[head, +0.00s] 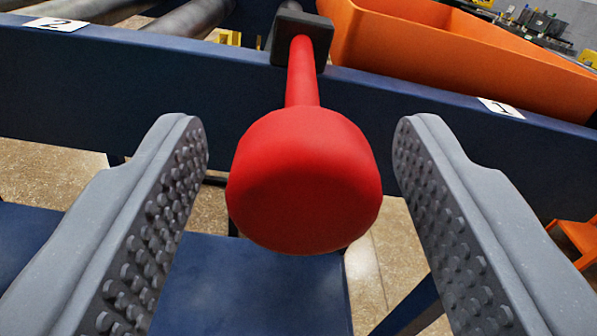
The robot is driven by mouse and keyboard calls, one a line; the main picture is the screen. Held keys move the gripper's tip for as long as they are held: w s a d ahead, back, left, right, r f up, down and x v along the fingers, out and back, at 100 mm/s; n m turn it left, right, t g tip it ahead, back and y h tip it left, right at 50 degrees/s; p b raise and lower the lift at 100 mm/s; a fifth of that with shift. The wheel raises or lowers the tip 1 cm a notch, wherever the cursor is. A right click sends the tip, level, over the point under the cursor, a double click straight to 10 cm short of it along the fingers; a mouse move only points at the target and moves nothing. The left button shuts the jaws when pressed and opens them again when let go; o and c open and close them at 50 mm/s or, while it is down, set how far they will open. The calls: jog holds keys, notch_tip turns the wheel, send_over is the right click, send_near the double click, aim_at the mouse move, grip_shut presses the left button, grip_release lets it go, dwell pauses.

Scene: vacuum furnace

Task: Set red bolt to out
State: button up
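The red bolt (304,180) is in the middle of the head view. It has a large round knob at the near end and a thinner red shaft. The shaft runs back into a dark square mount (301,38) on a blue beam. My gripper (305,150) is open, with one grey studded finger to the left of the knob and one to the right. There is a visible gap between the knob and each finger. How far the shaft extends inside the mount is hidden.
The blue beam (110,85) crosses the view, with a label "2" (56,24) at left and "1" (500,107) at right. An orange bin (440,50) stands behind it at right. Grey rollers (190,20) lie behind at left. A blue surface (250,285) is below.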

jog(key=shift+s+r, duration=0.1)
jog(key=s+d+p, duration=0.2)
jog(key=s, duration=1.1)
jog(key=shift+s, duration=0.25)
jog(key=shift+w+d, duration=0.1)
